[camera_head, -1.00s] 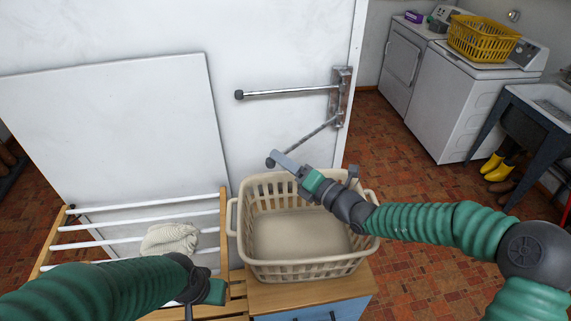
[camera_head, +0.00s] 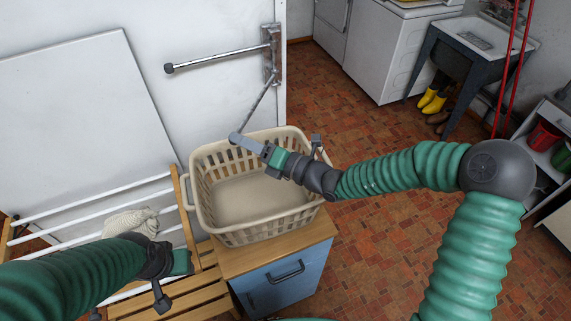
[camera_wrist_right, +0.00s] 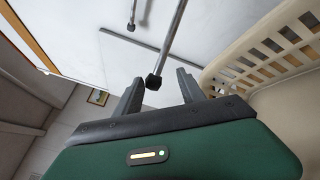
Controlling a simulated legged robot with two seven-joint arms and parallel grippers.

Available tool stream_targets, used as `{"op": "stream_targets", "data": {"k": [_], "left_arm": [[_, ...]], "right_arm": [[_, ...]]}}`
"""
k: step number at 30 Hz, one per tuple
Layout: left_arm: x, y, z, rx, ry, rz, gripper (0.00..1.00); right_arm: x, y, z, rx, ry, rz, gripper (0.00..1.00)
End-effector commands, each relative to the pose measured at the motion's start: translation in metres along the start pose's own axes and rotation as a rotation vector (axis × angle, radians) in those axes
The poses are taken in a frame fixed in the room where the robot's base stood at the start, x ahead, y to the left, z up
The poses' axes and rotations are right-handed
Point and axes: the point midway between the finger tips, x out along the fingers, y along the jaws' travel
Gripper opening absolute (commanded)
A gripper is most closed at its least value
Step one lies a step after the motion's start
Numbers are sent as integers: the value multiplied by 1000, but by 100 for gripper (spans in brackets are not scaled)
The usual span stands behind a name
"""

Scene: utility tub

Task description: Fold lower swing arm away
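The lower swing arm (camera_head: 258,104) is a grey metal rod hinged on a wall bracket (camera_head: 273,58), angled down and out to the left. Its dark end cap (camera_wrist_right: 153,82) shows in the right wrist view between the two fingers of my right gripper (camera_wrist_right: 158,90). These fingers are apart, with gaps visible beside the cap. In the head view my right gripper (camera_head: 243,140) is at the rod's end, covering part of it, above the basket. The upper swing arm (camera_head: 215,60) sticks out left. My left gripper (camera_head: 170,275) is over the drying rack; its fingers are unclear.
A beige laundry basket (camera_head: 285,216) stands on a wooden-topped blue cabinet (camera_head: 283,283) just below my right gripper. A wooden rack (camera_head: 185,215) with white bars holds a pale cloth (camera_head: 130,222). A white panel (camera_head: 75,110) leans on the wall. Tiled floor (camera_head: 370,230) is open to the right.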

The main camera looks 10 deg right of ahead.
Motion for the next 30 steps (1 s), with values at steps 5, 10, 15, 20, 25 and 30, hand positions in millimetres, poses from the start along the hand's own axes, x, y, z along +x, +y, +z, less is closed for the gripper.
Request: {"op": "stream_targets", "data": {"k": [5,10,15,20,25,30], "left_arm": [[-10,0,-2,0,0,0,36],[-17,0,-4,0,0,0,36],[-24,0,-6,0,0,0,36],[-30,0,-7,0,0,0,36],[-37,0,-9,0,0,0,36],[-44,0,-10,0,0,0,36]], "right_arm": [[-15,4,0,1,-1,1,46],[-29,5,-1,0,-3,1,46],[-43,6,-3,1,-3,1,46],[-56,8,-5,-1,-2,2,46],[-71,9,-7,0,-3,2,46],[-85,10,-8,0,-3,2,46]]}}
